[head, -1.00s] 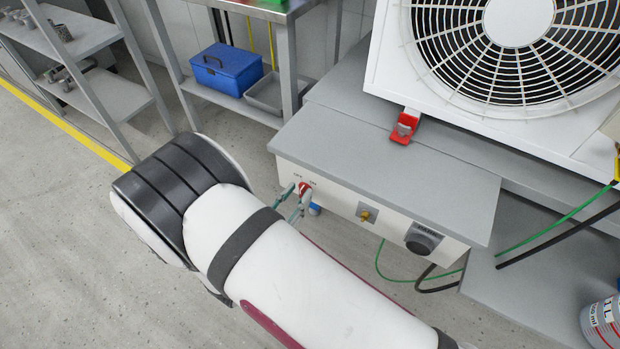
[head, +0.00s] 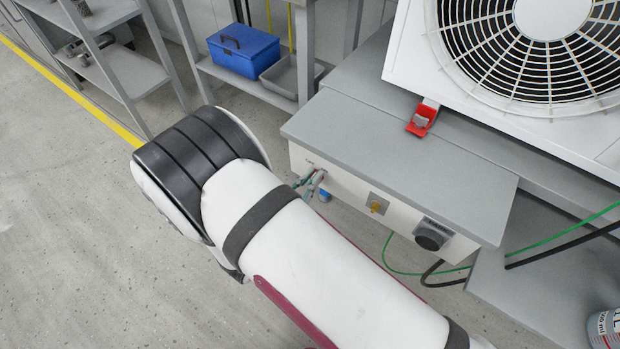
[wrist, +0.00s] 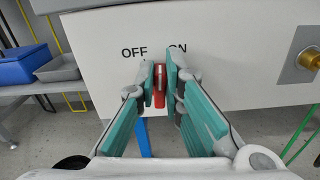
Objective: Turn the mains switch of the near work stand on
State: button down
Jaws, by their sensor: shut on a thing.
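The mains switch is a small red handle (wrist: 159,86) on the white front panel (wrist: 90,45) of the near work stand. In the wrist view it stands roughly upright below the printed words OFF, to its left, and ON, to its right. My gripper (wrist: 163,80) has its teal-padded fingers on either side of the handle and is shut on it. The fingers hide part of the handle and its mount. In the head view my gripper (head: 308,186) is at the left end of the panel, mostly behind my arm.
A brass fitting (head: 376,207) and a black knob (head: 432,235) sit further right on the panel. A fan unit with a red clip (head: 422,120) stands on top. Green and black cables hang at the right. A blue toolbox (head: 243,53) rests on a shelf behind. Floor at left is clear.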

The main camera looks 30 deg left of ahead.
jog(key=shift+d+f+m+b, duration=0.15)
jog(key=shift+m+b, duration=0.2)
jog(key=shift+m, duration=0.85)
jog(key=shift+d+m+b, duration=0.15)
jog(key=shift+m+b, duration=0.2)
jog(key=shift+m, duration=0.85)
jog(key=shift+s, duration=0.1)
jog(key=c, duration=1.7)
grip_release()
jog(key=s, duration=0.7)
jog(key=shift+s+a, duration=0.2)
jog(key=shift+a, duration=0.05)
